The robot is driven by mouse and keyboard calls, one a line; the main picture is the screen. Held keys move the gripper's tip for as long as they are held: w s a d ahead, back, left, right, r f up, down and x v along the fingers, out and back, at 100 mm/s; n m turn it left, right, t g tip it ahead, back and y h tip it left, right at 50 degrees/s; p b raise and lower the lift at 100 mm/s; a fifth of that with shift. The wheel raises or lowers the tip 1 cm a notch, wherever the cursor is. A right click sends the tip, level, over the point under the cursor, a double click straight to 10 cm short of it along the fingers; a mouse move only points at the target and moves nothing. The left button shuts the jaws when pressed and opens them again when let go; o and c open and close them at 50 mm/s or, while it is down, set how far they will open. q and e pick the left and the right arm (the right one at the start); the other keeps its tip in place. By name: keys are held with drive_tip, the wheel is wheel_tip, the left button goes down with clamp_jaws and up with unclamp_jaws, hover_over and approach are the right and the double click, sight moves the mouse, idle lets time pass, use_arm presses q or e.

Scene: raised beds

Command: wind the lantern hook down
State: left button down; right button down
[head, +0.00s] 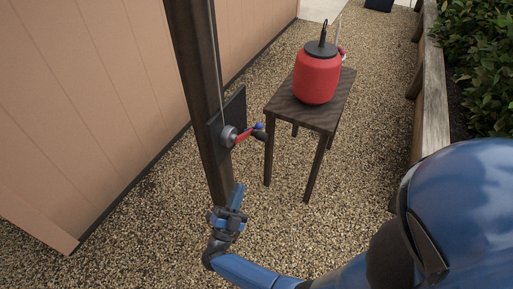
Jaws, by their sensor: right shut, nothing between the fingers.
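A dark wooden post (197,90) stands left of centre. A winch drum (228,135) sits on a dark plate on it, with a red crank arm (243,136) ending in a dark knob (261,135); a small blue part shows beside the knob. A thin cord (216,60) runs up from the drum. A thin light line (339,22) hangs behind the lantern, near a small pinkish-red thing (342,52); I cannot tell whether this is the hook. My right gripper (237,192) is shut and empty, below the crank and apart from it. My left gripper is out of view.
A red lantern (317,78) with a dark top stands on a small dark wooden table (323,116) right of the winch. A tan wall (85,100) is on the left. A timber-edged bed (433,95) with shrubs is on the right.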

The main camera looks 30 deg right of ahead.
sight(246, 137)
drive_tip(key=w+d+r+n+p, duration=0.1)
drive_tip(key=w+d+r+n, duration=0.5)
drive_tip(key=d+n, duration=0.3)
drive_tip(key=shift+d+r+p, duration=0.25)
drive_tip(key=shift+r+p, duration=0.05)
drive_tip(key=shift+r, duration=0.3)
drive_tip(key=shift+w, duration=0.1)
